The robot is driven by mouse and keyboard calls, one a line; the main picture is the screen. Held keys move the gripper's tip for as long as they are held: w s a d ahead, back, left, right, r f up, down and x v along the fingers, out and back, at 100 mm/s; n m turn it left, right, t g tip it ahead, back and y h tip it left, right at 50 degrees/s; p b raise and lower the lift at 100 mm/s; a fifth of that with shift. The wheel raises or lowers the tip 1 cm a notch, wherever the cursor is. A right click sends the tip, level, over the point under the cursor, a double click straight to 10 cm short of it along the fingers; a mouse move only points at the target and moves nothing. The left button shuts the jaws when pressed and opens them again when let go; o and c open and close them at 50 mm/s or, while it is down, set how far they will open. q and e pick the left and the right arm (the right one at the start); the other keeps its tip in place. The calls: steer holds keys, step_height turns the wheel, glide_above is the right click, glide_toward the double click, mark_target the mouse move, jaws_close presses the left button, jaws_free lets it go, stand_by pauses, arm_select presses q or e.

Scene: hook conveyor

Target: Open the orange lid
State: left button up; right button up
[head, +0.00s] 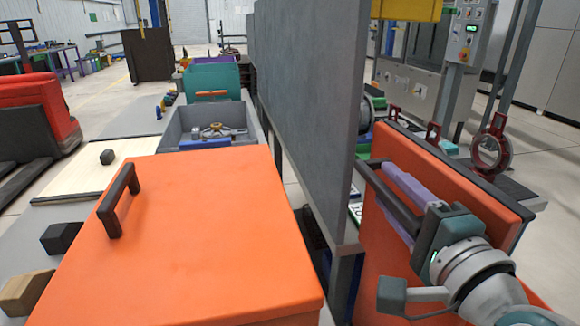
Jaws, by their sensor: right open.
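A large orange lid (190,240) lies flat across the lower left, with a dark handle (118,200) near its left edge. A second orange lid (450,175) stands steeply tilted on the right, behind the grey partition. A dark bar handle (372,183) runs along its face. My right gripper (385,188) is at this handle, with its jaws open and pale lilac fingers lying along both sides of the bar. I cannot tell whether the fingers touch it. My right wrist hides the lower part of this lid. My left gripper is not in view.
A tall grey partition (310,100) divides the two sides. Behind the left lid stand a grey bin (175,125) with parts and a teal bin (213,78). Dark and wooden blocks (26,291) lie at left. A red ring clamp (490,153) stands beyond the right lid.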

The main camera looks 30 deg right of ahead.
steer(key=b+v, duration=0.1)
steer(key=v, duration=0.9)
steer(key=shift+a, duration=0.1)
steer(key=v, duration=1.1)
steer(key=shift+s, duration=0.15)
stand_by(0.5)
